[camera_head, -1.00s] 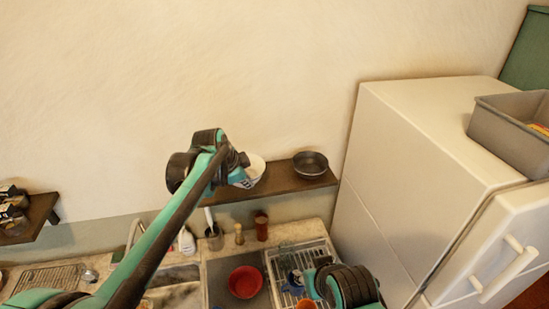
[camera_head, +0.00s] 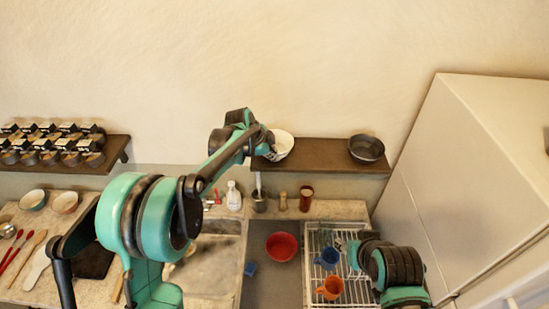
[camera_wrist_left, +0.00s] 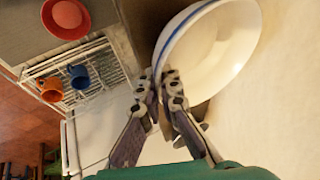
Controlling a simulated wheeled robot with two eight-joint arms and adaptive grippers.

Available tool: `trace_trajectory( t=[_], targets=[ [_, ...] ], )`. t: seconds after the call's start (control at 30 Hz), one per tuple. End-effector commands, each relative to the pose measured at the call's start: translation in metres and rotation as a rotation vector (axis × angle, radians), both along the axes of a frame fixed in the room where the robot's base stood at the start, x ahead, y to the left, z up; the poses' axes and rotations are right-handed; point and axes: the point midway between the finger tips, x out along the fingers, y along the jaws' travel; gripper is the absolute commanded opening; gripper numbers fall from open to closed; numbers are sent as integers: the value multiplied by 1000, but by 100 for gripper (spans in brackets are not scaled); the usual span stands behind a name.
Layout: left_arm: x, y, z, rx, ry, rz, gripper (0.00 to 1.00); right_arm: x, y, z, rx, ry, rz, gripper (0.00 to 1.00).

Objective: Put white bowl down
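The white bowl (camera_head: 284,143) is at the left end of the brown wall shelf (camera_head: 322,155), at the tip of my left arm. My left gripper (camera_head: 268,147) is at the bowl's left side. Whether the bowl's base touches the shelf cannot be told. My right arm shows at the lower right; its fingers cannot be made out clearly.
A dark bowl (camera_head: 367,148) stands on the shelf's right end. Between the bowls the shelf is bare. Below are a red bowl (camera_head: 282,246), a dish rack (camera_head: 350,290) with blue and orange mugs, and bottles. A white fridge (camera_head: 470,170) stands at right.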

Motion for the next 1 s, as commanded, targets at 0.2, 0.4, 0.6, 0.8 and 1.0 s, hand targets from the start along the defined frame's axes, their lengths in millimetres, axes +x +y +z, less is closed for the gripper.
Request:
trace_trajectory(
  t=[0.2, 0.4, 0.6, 0.8, 1.0],
  targets=[
    [0, -1, -21, 0, -1, 0, 0, 0, 0, 7, 0, 0, 0, 40],
    [0, -1, -22, 0, -1, 0, 0, 0, 0, 6, 0, 0, 0, 40],
    [0, -1, -25, 0, 0, 0, 21, 0, 0, 4, 0, 0, 0, 40],
    [0, -1, -24, 0, 0, 0, 26, 0, 0, 4, 0, 0, 0, 40],
    [0, -1, -20, 0, 0, 0, 26, 0, 0, 8, 0, 0, 0, 40]
  ],
)
